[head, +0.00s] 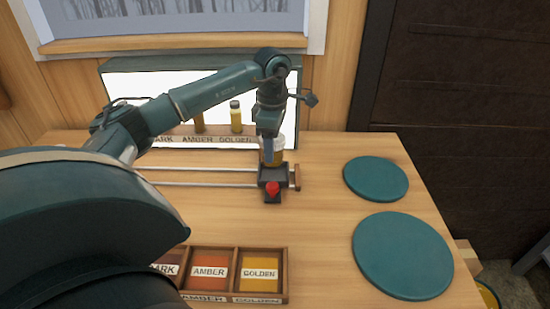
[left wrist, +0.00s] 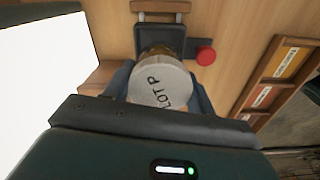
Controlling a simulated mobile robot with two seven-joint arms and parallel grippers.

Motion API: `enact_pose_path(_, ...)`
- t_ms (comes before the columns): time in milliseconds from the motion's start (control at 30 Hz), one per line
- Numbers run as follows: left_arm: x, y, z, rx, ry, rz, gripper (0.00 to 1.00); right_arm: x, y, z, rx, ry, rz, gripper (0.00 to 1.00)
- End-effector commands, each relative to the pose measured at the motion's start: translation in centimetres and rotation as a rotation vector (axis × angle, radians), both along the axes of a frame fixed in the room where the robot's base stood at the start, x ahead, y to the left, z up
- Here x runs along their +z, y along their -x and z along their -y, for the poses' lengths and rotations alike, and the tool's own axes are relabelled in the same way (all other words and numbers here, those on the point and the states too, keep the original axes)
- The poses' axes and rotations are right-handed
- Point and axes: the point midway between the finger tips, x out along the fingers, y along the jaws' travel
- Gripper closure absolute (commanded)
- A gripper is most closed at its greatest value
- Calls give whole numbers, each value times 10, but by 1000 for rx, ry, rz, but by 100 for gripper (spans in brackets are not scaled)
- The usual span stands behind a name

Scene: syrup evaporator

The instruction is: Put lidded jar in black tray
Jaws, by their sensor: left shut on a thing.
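My left gripper (head: 268,155) points down over the back of the table and is shut on the lidded jar (head: 278,148). My right gripper is out of view.
A wooden sorting box (head: 288,272) with labelled compartments, including AMBER and GOLDEN, is at the front. Two teal discs (head: 376,179) lie on the right. A lit panel (head: 335,120) and a labelled rack with small bottles (head: 236,117) stand behind. Bare table lies between tray and discs.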

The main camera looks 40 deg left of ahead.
Motion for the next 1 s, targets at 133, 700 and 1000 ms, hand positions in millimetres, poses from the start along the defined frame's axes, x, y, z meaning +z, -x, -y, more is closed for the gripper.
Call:
enact_pose_path(133,-11,0,0,0,0,1,73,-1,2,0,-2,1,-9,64)
enact_pose_path(700,-48,0,0,0,0,2,73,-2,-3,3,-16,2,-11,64)
enact_pose_path(1000,-50,0,0,0,0,1,26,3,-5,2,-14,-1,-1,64)
